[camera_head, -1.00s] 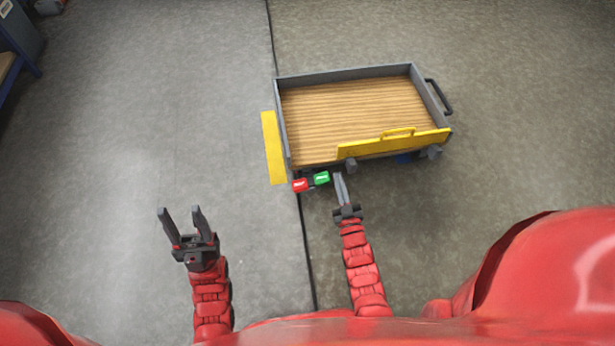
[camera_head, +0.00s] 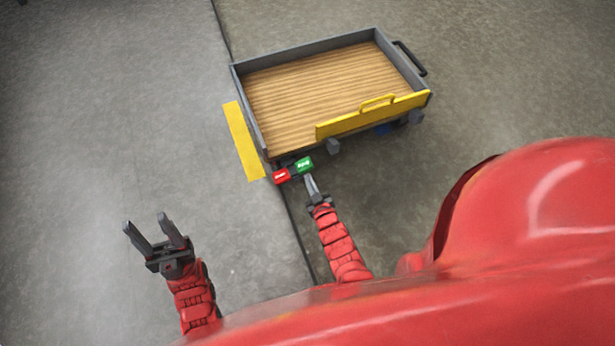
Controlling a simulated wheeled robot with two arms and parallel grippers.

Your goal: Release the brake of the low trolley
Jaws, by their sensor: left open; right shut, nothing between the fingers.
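The low trolley (camera_head: 321,96) stands on the floor, with a bare wooden deck, grey walls and a yellow front flap (camera_head: 372,116). At its near left corner are a red pedal (camera_head: 281,176) and a green pedal (camera_head: 304,165), side by side; their lettering is too small to read surely. My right gripper (camera_head: 310,180) is shut and empty, with its tips just below the green pedal; I cannot tell whether they touch it. My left gripper (camera_head: 151,222) is open and empty over bare floor, well left of the trolley.
A yellow strip (camera_head: 243,141) lies on the floor along the trolley's left side. A dark handle (camera_head: 411,58) sticks out at its right end. A dark floor seam runs past the left side. The floor at left is clear.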

